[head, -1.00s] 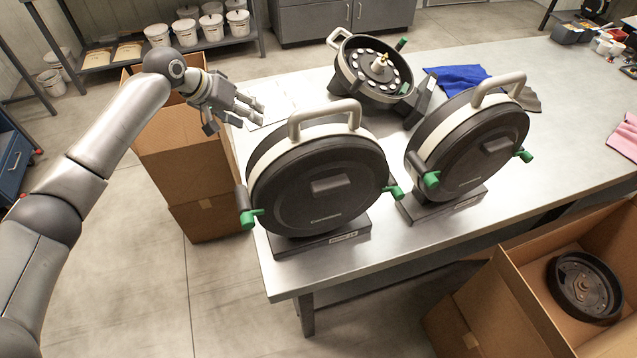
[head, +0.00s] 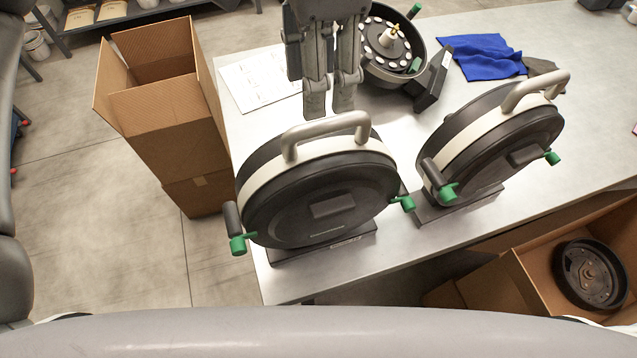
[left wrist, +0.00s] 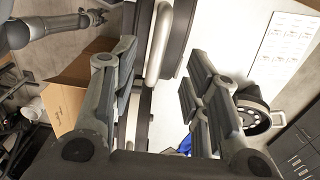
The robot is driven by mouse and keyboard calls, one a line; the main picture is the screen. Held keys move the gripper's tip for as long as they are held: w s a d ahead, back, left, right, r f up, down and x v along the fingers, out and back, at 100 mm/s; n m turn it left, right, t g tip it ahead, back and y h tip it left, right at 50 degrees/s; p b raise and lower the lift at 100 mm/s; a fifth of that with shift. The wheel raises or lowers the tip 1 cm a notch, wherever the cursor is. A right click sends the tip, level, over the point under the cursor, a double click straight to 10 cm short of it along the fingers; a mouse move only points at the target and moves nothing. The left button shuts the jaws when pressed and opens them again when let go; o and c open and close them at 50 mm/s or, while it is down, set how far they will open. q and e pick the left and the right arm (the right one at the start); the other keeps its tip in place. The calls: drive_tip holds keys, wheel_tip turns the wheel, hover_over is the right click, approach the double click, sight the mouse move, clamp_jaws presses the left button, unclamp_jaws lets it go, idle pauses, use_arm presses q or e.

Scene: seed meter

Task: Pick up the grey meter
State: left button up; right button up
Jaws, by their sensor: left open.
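Two closed round meters stand on the bench, each with a dark lid, cream rim, grey handle and green latches: a left meter (head: 325,205) and a right meter (head: 495,145). A third, open meter (head: 398,65) stands behind with its disc showing. Colour alone does not single out one grey meter. My left gripper (head: 332,105) points down, open and empty, just above and behind the left meter's handle (head: 325,132). In the left wrist view, a grey handle (left wrist: 159,45) shows between its spread fingers. Another arm's gripper (left wrist: 95,18) shows small there; its jaws are unclear.
An open cardboard box (head: 160,100) stands at the bench's left end. Another box (head: 525,305) at lower right holds a dark disc part (head: 590,272). A blue cloth (head: 480,57) and a printed sheet (head: 262,80) lie on the bench (head: 400,255).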

sight(320, 121)
use_arm(q)
drive_tip(key=f, duration=0.3)
drive_tip(key=shift+s, duration=0.25)
use_arm(e)
drive_tip(key=s+g, duration=0.1)
drive_tip(key=s, duration=0.6)
use_arm(q)
drive_tip(key=shift+w+f+p, duration=0.2)
drive_tip(key=shift+f+p, duration=0.05)
drive_tip(key=shift+p, duration=0.1)
wheel_tip(320, 121, down, 4)
drive_tip(key=shift+r+p, duration=0.15)
drive_tip(key=shift+p, duration=0.55)
drive_tip(key=shift+f, duration=0.5)
drive_tip(key=shift+c, duration=2.3)
clamp_jaws()
drive_tip(key=shift+w+r, duration=0.1)
drive_tip(key=shift+r, duration=0.05)
use_arm(e)
drive_tip(key=w, duration=0.1)
drive_tip(key=w+r, duration=0.2)
drive_tip(key=w, duration=0.1)
drive_tip(key=shift+w+r, duration=0.1)
